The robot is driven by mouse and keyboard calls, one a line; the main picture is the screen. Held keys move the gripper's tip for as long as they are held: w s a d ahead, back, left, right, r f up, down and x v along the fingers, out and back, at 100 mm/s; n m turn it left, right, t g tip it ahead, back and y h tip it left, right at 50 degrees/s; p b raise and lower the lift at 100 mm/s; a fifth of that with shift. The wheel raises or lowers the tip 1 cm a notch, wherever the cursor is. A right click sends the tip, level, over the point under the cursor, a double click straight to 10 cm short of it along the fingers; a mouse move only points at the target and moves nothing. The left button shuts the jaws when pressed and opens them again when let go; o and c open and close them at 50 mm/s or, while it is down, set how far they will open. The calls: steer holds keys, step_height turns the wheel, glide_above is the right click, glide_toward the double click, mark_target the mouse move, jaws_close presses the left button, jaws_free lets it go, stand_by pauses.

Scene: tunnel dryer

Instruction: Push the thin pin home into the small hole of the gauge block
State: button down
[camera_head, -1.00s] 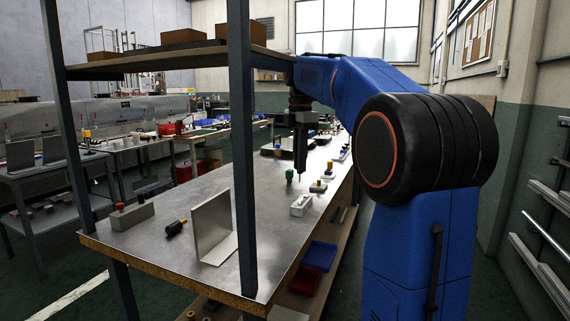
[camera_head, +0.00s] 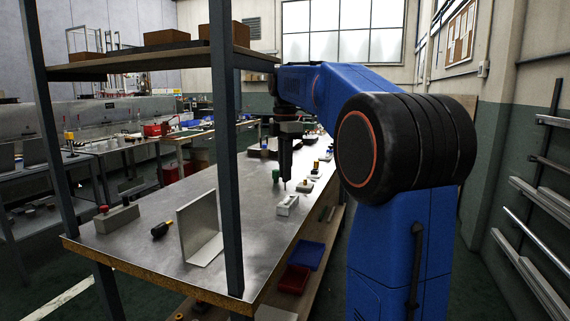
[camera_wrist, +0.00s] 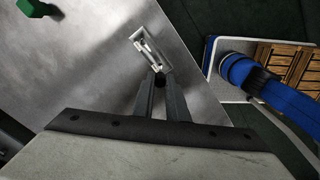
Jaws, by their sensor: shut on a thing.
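The gauge block is a small pale block (camera_head: 286,207) on the metal bench near its right edge. In the wrist view the block (camera_wrist: 164,64) lies just beyond my fingertips, with dark openings along its top.
A bent metal plate (camera_head: 198,225) and a shelf post (camera_head: 226,150) stand to the left. Red (camera_head: 294,279) and blue (camera_head: 307,254) bins are below the bench edge.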

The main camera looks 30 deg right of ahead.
steer(key=shift+f, duration=1.6)
steer(key=shift+f, duration=1.65)
stand_by(0.4)
steer(key=c, duration=1.7)
jaws_free()
steer(key=shift+o, duration=0.2)
step_height(320, 180, up, 17)
steer(key=shift+r, duration=0.2)
